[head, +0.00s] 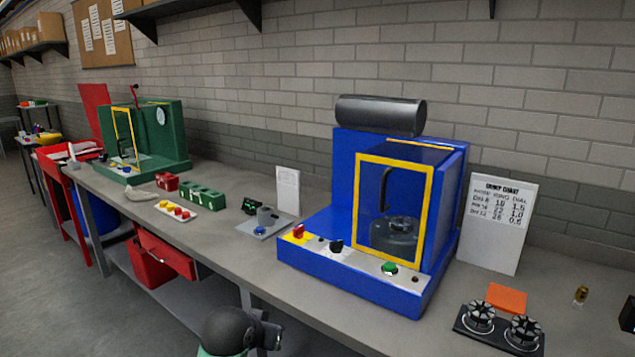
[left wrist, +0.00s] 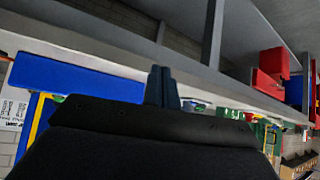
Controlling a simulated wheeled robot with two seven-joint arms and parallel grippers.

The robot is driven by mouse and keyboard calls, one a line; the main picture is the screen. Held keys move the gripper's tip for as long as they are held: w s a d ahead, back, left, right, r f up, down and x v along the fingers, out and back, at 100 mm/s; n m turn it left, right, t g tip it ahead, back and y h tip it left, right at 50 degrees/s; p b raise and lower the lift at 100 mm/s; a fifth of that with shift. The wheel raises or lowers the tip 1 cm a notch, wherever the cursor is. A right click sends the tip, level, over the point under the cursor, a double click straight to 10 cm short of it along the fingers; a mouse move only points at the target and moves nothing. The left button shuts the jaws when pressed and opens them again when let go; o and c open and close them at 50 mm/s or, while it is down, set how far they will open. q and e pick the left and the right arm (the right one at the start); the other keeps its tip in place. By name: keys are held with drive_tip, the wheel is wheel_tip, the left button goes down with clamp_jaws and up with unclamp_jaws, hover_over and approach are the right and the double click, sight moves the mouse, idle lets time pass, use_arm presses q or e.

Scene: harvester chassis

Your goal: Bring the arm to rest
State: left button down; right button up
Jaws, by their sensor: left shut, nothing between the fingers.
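My left gripper (left wrist: 163,87) shows in the left wrist view with its two dark fingers together and nothing between them. The wrist view is turned over, with the workbench edge crossing above the fingers. In the head view a dark rounded part of my arm shows at the bottom, in front of the bench's front edge and below its top. The fingers cannot be made out clearly there. My right gripper is in neither view.
The grey workbench (head: 232,245) runs along the brick wall. A blue machine (head: 345,213) with a yellow-framed door stands on it. A green machine (head: 172,139) stands farther left. A red drawer (head: 165,252) juts out below the bench. Black knobs (head: 500,328) sit at the right.

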use_arm(q)
drive_tip(key=s+a+f+g, duration=0.1)
drive_tip(key=s+f+g, duration=0.1)
drive_tip(key=s+f, duration=0.6)
drive_tip(key=s+a+f+g, duration=0.1)
drive_tip(key=s+f, duration=0.7)
drive_tip(key=s, duration=0.8)
drive_tip(key=s+a+f+n+g+y, duration=0.1)
drive_tip(key=s+a+f+g, duration=0.1)
drive_tip(key=s+f, duration=0.7)
drive_tip(key=s+g, duration=0.1)
drive_tip(key=s, duration=0.1)
drive_tip(key=shift+s+g, duration=0.4)
drive_tip(key=shift+a, duration=0.1)
